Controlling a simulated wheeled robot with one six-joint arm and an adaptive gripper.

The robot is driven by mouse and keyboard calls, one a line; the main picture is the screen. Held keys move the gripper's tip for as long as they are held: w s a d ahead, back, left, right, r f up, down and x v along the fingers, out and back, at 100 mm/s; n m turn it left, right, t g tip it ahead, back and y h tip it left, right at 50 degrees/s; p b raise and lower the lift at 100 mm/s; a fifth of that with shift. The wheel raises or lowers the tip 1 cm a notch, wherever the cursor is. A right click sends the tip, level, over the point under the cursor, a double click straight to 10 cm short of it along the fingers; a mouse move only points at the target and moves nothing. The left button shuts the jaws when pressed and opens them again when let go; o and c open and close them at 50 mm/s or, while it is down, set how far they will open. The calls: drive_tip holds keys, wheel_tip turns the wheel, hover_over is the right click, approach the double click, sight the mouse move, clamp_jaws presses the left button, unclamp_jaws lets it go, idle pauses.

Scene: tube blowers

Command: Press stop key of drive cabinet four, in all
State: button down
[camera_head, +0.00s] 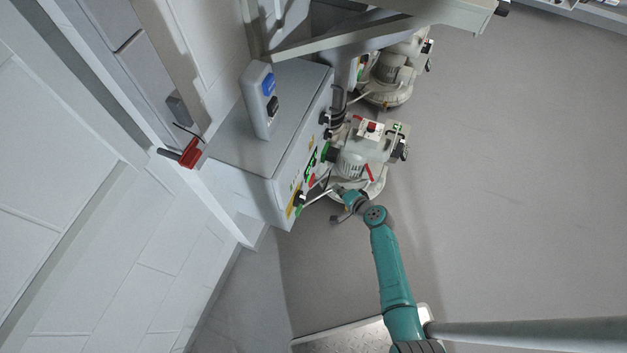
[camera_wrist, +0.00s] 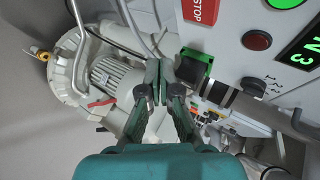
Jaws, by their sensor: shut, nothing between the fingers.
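A grey cabinet (camera_head: 262,120) stands against the wall in the head view. Its front panel (camera_head: 303,172) faces right and carries small coloured controls. In the wrist view the panel shows a red plate lettered STOP (camera_wrist: 202,10), a round dark-red button (camera_wrist: 257,40), a lit green button (camera_wrist: 285,3) and a green-lettered display (camera_wrist: 302,52). The display is cut off, and I cannot tell the cabinet's number. My gripper (camera_wrist: 159,68) is shut and empty, left of and below these controls in the wrist view. It also shows near the panel in the head view (camera_head: 338,192), partly hidden.
A blower (camera_head: 352,160) stands close beside the panel, and a second blower (camera_head: 388,85) is behind it. A green connector (camera_wrist: 195,66) and a black knob (camera_wrist: 252,87) project near my fingers. Cables run by the panel. The floor (camera_head: 500,200) at right is clear.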

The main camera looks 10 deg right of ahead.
drive_tip(key=shift+w+a, duration=0.8)
drive_tip(key=shift+a, duration=0.3)
drive_tip(key=shift+w+a, duration=0.8)
drive_tip(key=shift+a, duration=0.3)
drive_tip(key=shift+a, duration=0.1)
drive_tip(key=shift+w+a, duration=0.2)
drive_tip(key=shift+a, duration=0.05)
drive_tip(key=shift+w+a, duration=0.25)
drive_tip(key=shift+a, duration=0.1)
idle(0.6)
drive_tip(key=shift+d, duration=0.15)
drive_tip(key=shift+s+d, duration=0.5)
drive_tip(key=shift+d, duration=0.05)
idle(0.4)
drive_tip(key=s+d, duration=0.1)
drive_tip(key=d, duration=0.1)
drive_tip(key=s+d, duration=0.2)
idle(0.4)
